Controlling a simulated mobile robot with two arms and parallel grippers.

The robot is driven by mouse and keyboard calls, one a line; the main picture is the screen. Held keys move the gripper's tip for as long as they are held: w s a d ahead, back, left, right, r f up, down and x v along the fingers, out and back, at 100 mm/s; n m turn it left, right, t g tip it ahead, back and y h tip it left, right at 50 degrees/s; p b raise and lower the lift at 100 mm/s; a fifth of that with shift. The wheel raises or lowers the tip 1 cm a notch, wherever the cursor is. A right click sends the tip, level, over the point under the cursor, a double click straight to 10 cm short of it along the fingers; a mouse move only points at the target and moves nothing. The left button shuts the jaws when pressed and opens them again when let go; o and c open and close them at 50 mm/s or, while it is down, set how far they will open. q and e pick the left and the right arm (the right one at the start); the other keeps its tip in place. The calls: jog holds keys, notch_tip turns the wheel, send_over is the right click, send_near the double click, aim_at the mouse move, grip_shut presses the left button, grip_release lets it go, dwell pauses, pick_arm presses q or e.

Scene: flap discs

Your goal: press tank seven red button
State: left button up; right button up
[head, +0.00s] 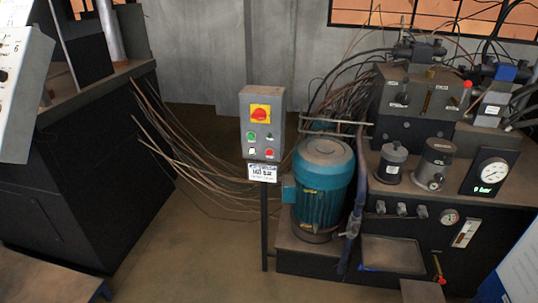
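A grey control box (262,125) stands on a thin dark post left of the blue-green motor. A red rotary switch (260,113) on a yellow plate is at its top. Below it are a green button (252,136), a red button (268,153) and a small pale one (251,151). A white label (262,172) hangs under the box; its writing is too small to read. I cannot tell from this view which unit is tank seven. Neither of my grippers is in view.
A blue-green motor (320,185) and a dark hydraulic unit with a pressure gauge (493,170) stand to the right. A dark cabinet (85,170) is on the left, with loose cables (185,150) trailing from it. The floor (190,250) before the post is mostly clear.

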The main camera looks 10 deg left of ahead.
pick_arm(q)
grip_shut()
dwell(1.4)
